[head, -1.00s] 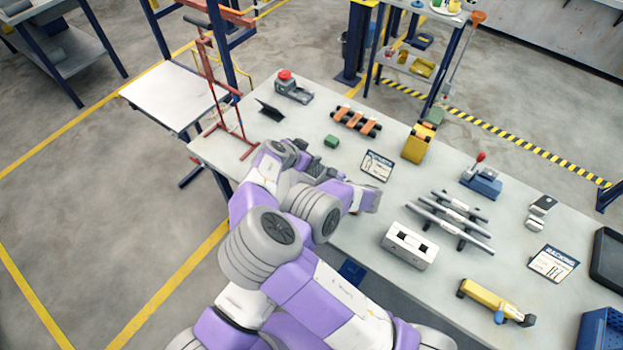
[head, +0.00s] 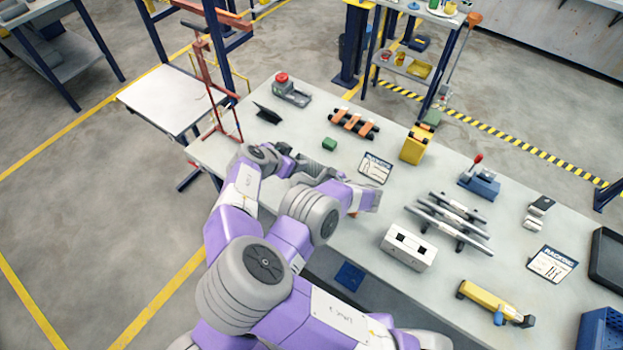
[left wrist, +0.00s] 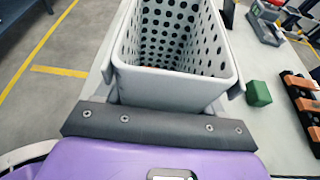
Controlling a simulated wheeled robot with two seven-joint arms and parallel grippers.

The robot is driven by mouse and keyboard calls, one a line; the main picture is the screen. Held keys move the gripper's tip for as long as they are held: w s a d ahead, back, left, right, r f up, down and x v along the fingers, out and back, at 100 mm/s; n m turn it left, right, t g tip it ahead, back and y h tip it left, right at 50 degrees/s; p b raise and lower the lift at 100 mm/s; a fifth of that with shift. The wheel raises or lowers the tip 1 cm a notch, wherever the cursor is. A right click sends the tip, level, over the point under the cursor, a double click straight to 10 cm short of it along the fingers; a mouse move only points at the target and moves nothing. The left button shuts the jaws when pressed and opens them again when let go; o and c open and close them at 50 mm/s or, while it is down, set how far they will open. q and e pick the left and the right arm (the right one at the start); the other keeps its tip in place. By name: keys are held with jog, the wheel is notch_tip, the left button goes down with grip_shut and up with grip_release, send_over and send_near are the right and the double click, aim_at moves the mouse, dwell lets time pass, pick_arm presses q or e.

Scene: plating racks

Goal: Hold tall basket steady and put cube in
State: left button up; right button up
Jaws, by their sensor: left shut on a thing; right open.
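A tall grey basket with round holes (left wrist: 172,90) fills the middle of the left wrist view, upright, its open top toward the camera. My left gripper (left wrist: 155,128) is shut on its near side; its dark finger bar lies against the near wall.
The table also holds a roller rack (head: 354,123), a red-button box (head: 291,89), a dark tablet stand (head: 268,112), a label card (head: 375,168) and a white box (head: 408,247). A red frame (head: 213,100) stands at the left edge. Bare tabletop surrounds the cube.

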pick_arm(q)
jog(key=o, duration=1.3)
jog(key=shift+c, duration=0.2)
jog(key=v, duration=1.2)
jog(key=shift+s, duration=0.1)
